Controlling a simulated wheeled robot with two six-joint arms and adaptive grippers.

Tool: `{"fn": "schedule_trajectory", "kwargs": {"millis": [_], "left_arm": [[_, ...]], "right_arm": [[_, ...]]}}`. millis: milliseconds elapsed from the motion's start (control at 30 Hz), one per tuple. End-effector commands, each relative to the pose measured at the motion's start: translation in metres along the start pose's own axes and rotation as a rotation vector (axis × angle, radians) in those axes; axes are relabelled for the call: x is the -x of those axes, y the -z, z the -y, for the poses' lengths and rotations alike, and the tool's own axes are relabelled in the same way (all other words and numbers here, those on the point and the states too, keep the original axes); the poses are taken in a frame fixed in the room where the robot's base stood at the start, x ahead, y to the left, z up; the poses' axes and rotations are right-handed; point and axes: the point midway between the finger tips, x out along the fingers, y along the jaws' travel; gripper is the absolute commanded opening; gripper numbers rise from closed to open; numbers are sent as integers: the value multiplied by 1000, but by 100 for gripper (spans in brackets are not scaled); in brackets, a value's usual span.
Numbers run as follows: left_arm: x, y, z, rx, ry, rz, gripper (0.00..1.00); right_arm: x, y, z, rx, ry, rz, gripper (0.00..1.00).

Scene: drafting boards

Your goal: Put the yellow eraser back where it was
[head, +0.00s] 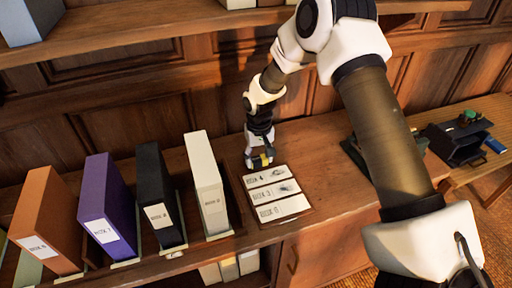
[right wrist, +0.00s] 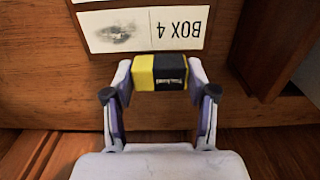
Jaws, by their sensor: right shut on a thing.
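The yellow eraser (right wrist: 145,72), with a dark sleeve over one half, is between the fingertips of my right gripper (right wrist: 160,74), which is shut on it. In the head view the eraser (head: 264,160) shows as a small yellow patch at my right gripper (head: 258,162), which points down at the far edge of the card board (head: 244,196). The card marked BOX 4 (head: 265,176) lies nearest to it; this card also shows upside down in the right wrist view (right wrist: 180,30), with a grey smudge. I cannot tell whether the eraser touches the surface. My left gripper is not in view.
A white box file (head: 205,180), a black one (head: 157,190), a purple one (head: 108,205) and an orange one (head: 48,215) stand left of the board. A dark organiser (head: 457,145) with a blue item (head: 495,145) stands far right.

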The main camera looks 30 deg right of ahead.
Motion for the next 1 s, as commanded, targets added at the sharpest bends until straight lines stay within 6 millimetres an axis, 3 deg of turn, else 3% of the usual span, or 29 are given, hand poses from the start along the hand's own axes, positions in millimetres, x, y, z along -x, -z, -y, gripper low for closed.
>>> {"fn": "schedule_trajectory", "kwargs": {"millis": [133, 300, 500, 600, 867, 900, 967, 1000], "left_arm": [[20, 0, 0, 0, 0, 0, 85], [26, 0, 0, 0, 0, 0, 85], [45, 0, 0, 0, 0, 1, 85], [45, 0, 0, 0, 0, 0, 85], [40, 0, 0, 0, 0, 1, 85], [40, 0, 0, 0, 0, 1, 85], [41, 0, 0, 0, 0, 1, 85], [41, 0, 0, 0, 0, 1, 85]], "right_arm": [[-1, 44, -15, -3, -1, 0, 24], [-7, 72, -23, 0, -1, 2, 24], [-33, 74, -24, 1, -1, 5, 24], [-42, 74, -24, 0, 1, 2, 24], [-47, 74, -23, 0, 1, 1, 24], [-47, 74, -23, 0, 1, 1, 60], [-46, 74, -23, 0, 1, 1, 81], [-46, 74, -23, 0, 1, 1, 81]]}}
